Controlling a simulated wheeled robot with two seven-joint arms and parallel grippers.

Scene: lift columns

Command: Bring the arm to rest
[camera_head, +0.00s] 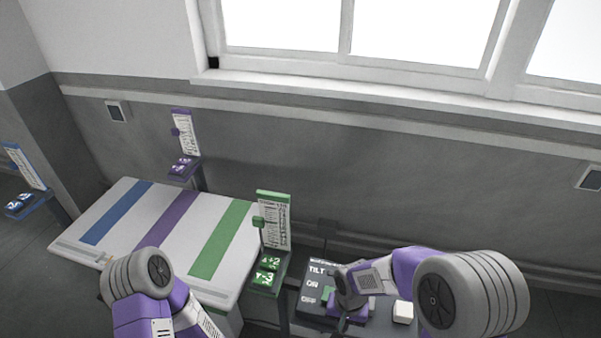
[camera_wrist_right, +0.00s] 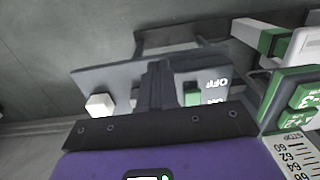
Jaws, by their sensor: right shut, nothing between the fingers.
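My right arm (camera_head: 405,268) reaches in from the right in the head view, its hand over a dark control panel (camera_head: 312,292) lettered TILT, ON and OFF. My right gripper (camera_wrist_right: 159,68) is shut and empty; in the right wrist view its fingers stand in front of the panel (camera_wrist_right: 120,78), between a white block-like knob (camera_wrist_right: 100,104) and a green switch (camera_wrist_right: 192,96). Whether the fingers touch the panel cannot be told. My left arm (camera_head: 150,290) shows at the lower left, and its gripper is not in view.
A white table (camera_head: 122,200) with blue, purple and green stripes stands left of the panel. A green-framed lift column (camera_head: 273,225) with a button box (camera_head: 266,272) stands between table and panel. A purple column (camera_head: 186,135) and a blue one (camera_head: 25,165) stand farther left. A windowed wall closes the back.

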